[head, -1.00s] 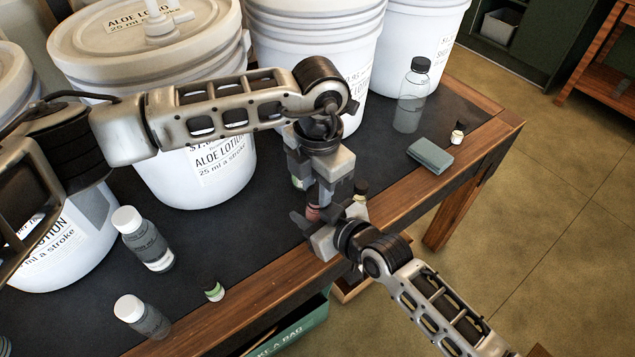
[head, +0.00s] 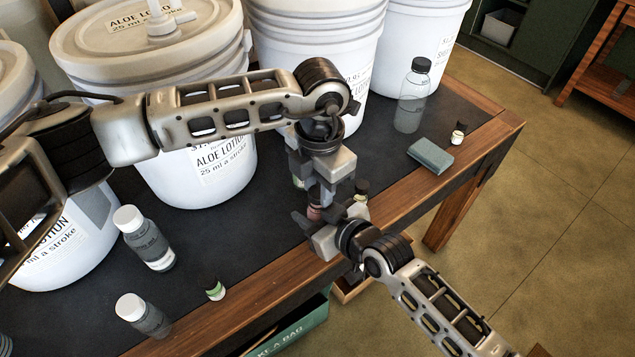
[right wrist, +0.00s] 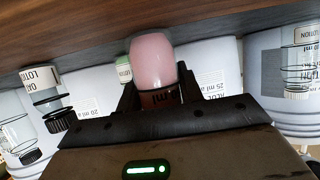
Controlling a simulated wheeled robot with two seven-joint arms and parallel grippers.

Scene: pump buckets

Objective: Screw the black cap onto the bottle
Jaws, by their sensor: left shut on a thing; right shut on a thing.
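A small bottle with pink contents (head: 314,213) is held at the table's front edge by my right gripper (head: 325,219). In the right wrist view, which is upside down, the pink bottle (right wrist: 153,58) stands between the two fingers, its dark label partly behind them. My left gripper (head: 325,188) points down from above, directly over the bottle, with its fingers closed together around the bottle's top. The black cap is hidden by the left gripper's fingers, so how it sits on the neck cannot be told.
Large white buckets (head: 215,110) line the back. A clear black-capped bottle (head: 410,100), a grey-green box (head: 430,155) and a small vial (head: 457,135) stand right. White-capped bottles (head: 145,238) and a small green-labelled vial (head: 215,291) stand left. Another small bottle (head: 361,189) is close beside the grippers.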

